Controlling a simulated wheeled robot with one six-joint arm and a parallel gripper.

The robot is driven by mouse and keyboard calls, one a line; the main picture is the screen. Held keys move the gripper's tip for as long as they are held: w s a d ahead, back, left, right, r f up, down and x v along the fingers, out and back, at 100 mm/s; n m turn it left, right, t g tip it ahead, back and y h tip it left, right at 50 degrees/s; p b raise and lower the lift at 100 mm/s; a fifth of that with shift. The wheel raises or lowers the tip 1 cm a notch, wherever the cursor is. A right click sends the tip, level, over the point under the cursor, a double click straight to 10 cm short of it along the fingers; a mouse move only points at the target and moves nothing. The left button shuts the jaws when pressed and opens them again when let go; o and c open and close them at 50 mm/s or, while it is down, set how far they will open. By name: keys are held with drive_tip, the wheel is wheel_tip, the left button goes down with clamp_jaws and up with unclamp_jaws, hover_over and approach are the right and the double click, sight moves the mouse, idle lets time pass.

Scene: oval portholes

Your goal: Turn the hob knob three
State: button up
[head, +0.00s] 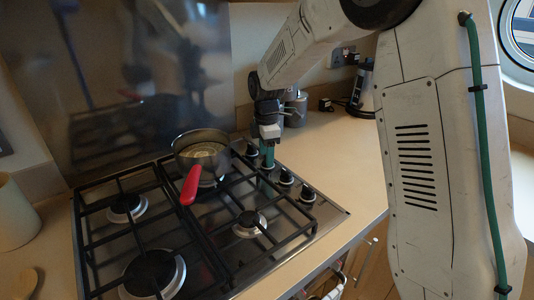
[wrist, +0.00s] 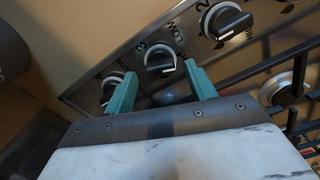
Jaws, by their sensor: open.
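Hob knob three (wrist: 160,62) is a round black knob with a pale pointer line, on the steel hob panel. The number 3 and the word LOW are printed beside it. My gripper (wrist: 159,70) is open, with one teal finger on each side of this knob in the wrist view. I see no finger touching it, and cannot tell how far the tips reach down around it. In the head view my gripper (head: 267,156) points down over the knob row and mostly hides knob three.
Knob two (wrist: 228,22) is to the right, and another knob (wrist: 109,88) is close to the left finger. A pan (head: 202,146) with a red handle (head: 190,186) stands on the rear burner beside my gripper.

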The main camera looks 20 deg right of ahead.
wheel_tip(320, 180, up, 7)
drive_tip(key=shift+r, duration=0.2)
drive_tip(key=shift+r+m, duration=0.1)
drive_tip(key=shift+m, duration=0.2)
drive_tip(key=c, duration=0.8)
drive_tip(key=shift+d+r+m, duration=0.1)
drive_tip(key=shift+r+m, duration=0.15)
drive_tip(key=shift+m, duration=0.15)
clamp_jaws()
drive_tip(key=shift+m, duration=0.3)
drive_tip(key=shift+s+f, duration=0.1)
drive_tip(key=shift+f, duration=3)
